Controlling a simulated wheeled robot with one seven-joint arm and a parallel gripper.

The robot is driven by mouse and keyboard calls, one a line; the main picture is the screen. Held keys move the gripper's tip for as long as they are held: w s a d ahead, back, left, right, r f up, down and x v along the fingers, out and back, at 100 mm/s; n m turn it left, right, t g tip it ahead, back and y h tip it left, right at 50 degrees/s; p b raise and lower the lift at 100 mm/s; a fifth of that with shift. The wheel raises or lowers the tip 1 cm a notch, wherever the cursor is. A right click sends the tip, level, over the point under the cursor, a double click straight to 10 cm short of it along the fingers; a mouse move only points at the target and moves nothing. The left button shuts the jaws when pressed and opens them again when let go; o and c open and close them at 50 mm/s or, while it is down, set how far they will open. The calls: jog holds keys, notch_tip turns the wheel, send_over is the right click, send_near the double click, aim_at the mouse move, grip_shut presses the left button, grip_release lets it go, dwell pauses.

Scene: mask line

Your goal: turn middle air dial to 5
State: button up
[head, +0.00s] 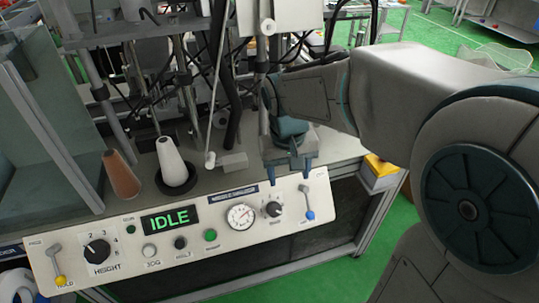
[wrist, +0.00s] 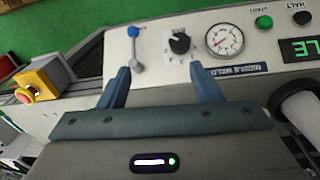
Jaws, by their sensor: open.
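A small black dial (head: 273,209) sits on the white control panel between a pressure gauge and a blue-knobbed lever. I take it for the air dial, but its label and number marks are too small to read. It also shows in the wrist view (wrist: 180,43), upside down relative to the head view. My gripper (head: 289,176) is open and empty, above the panel's upper edge near the dial. In the wrist view, the two blue fingers of my gripper (wrist: 160,68) are spread apart. The dial lies beyond their tips, nearer the right finger, and appears untouched.
The gauge (head: 241,216) is left of the dial and the blue-knobbed lever (head: 307,203) right. A larger HEIGHT dial (head: 97,250) and a display (head: 169,219) reading IDLE are farther left. A yellow box with a red button (wrist: 38,88) is beside the bench. White (head: 170,157) and brown (head: 120,175) cones stand behind.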

aim_at(274, 206)
jog(key=shift+n+g, duration=0.3)
jog(key=a+f+b, duration=0.1)
jog(key=f, duration=0.4)
jog(key=w+a+f+b, duration=0.1)
jog(key=f, duration=0.4)
jog(key=w+a+f, duration=0.1)
jog(key=f, duration=0.4)
jog(key=shift+w+f+b, duration=0.15)
jog(key=shift+b, duration=0.25)
jog(key=c, duration=1)
